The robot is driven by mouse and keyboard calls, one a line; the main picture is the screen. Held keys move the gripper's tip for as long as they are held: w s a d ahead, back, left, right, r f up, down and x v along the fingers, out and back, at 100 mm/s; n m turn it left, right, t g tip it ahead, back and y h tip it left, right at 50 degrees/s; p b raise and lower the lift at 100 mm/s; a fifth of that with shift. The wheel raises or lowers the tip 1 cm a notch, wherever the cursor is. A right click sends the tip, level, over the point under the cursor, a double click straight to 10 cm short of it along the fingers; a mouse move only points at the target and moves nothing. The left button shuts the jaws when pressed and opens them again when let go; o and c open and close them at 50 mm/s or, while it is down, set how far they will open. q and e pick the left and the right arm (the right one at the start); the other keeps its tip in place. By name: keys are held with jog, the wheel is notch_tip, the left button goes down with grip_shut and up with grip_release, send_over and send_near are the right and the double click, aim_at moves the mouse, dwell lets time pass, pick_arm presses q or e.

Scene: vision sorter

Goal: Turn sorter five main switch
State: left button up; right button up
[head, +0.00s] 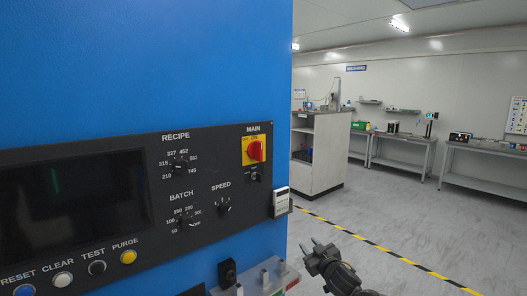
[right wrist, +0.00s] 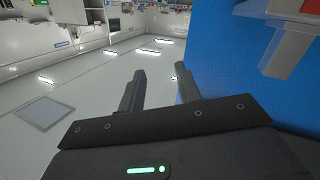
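The main switch is a red knob (head: 256,151) on a yellow plate (head: 246,144) under the label MAIN, at the upper right of the black control panel (head: 215,157). The panel is on a blue cabinet (head: 150,60). The picture is too small to tell the knob's exact setting. My right gripper (head: 311,244) is below and right of the switch, beyond the cabinet's right edge, apart from it. Its two fingers stand apart and empty in the right wrist view (right wrist: 158,76). My left gripper is in neither view.
RECIPE (head: 179,166), BATCH (head: 186,219) and SPEED (head: 223,206) knobs share the panel. A small white device (head: 281,202) sticks out at its right edge. A grey ledge (head: 270,281) juts out below. Floor right of the cabinet is open, with a yellow-black stripe (head: 375,245).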

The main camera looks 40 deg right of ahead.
jog(key=a+r+t+y, duration=0.15)
jog(key=a+r, duration=0.25)
jog(key=r, duration=0.5)
jog(key=a+r+t+y, duration=0.1)
jog(key=a+r+t, duration=0.25)
jog(key=r, duration=0.55)
jog(key=t+y+p, duration=0.2)
jog(key=y, duration=0.2)
send_near(262, 152)
jog(key=shift+n+h, duration=0.25)
jog(key=shift+n, duration=0.25)
jog(key=p+x, duration=0.1)
jog(key=x, duration=0.1)
jog(key=p+x, duration=0.2)
jog(key=x, duration=0.1)
jog(key=p+x, duration=0.1)
jog(key=x, duration=0.1)
jog(key=shift+w+a+r+p, duration=0.1)
jog(key=shift+a+r+p, duration=0.05)
jog(key=shift+r+p, duration=0.25)
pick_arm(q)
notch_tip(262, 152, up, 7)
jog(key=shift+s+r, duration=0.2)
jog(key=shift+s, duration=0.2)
pick_arm(e)
jog(key=shift+w+g, duration=0.3)
jog(key=shift+w, duration=0.35)
jog(key=shift+r, duration=0.1)
grip_shut()
